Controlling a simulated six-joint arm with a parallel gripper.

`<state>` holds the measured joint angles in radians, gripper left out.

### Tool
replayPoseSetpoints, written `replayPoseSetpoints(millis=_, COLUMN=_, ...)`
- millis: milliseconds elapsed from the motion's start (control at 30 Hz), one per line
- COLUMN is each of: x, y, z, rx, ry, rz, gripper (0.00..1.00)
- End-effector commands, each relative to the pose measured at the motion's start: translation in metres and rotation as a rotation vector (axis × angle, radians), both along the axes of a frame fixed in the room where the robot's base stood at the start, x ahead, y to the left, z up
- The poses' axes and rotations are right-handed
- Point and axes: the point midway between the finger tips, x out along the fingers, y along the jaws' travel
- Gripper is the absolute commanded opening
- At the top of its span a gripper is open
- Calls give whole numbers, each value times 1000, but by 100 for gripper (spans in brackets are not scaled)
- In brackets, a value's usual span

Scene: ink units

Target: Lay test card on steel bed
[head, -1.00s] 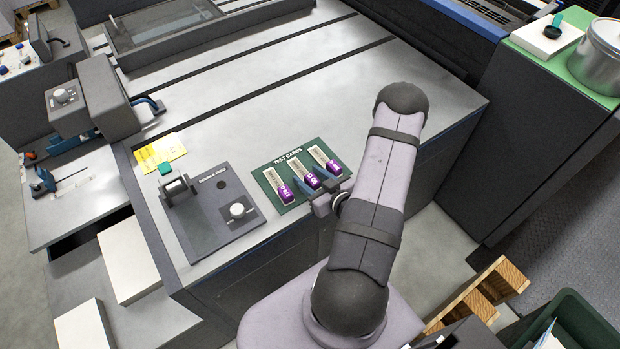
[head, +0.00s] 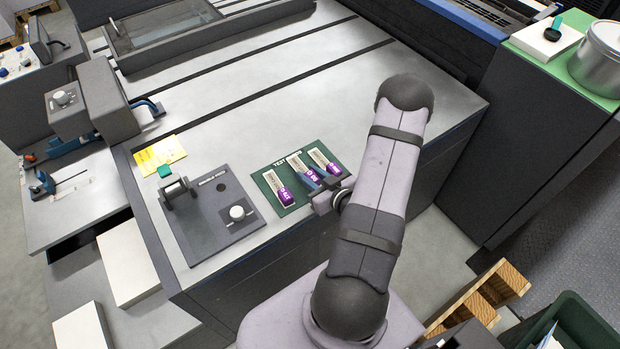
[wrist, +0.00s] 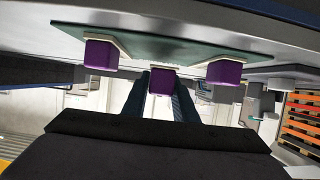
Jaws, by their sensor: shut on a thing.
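Three test cards with pale scales and purple ends lie in a row on a green holder (head: 267,188). They are the left card (head: 278,188), the middle card (head: 300,168) and the right card (head: 322,160). My gripper (head: 325,184) is at the purple end of the middle card and shut on it. In the wrist view the blue fingers (wrist: 160,95) stand around the middle purple end (wrist: 162,82). The middle card still appears in its place in the row. A pale metal bed (head: 85,215) lies at the left, under a grey measuring head; I take it as the steel bed.
A dark control panel (head: 212,212) with a lever and knob stands left of the cards. Yellow notes (head: 160,153) lie behind it. The slotted grey tabletop (head: 270,100) behind the cards is mostly clear. White paper stacks (head: 128,262) sit below the bed.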

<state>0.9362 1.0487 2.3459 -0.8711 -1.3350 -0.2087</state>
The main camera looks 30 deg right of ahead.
Motion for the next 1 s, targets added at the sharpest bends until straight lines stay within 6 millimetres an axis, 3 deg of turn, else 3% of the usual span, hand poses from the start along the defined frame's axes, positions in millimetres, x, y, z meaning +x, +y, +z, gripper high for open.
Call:
replayPoseSetpoints(millis=200, x=1, y=-1, z=32, rx=-5, ry=-4, rz=1, gripper=0)
replayPoseSetpoints(millis=500, x=0, y=0, z=64, rx=-3, ry=-2, rz=0, gripper=0)
replayPoseSetpoints(millis=1000, x=1, y=2, z=75, rx=0, ry=0, rz=5, gripper=0)
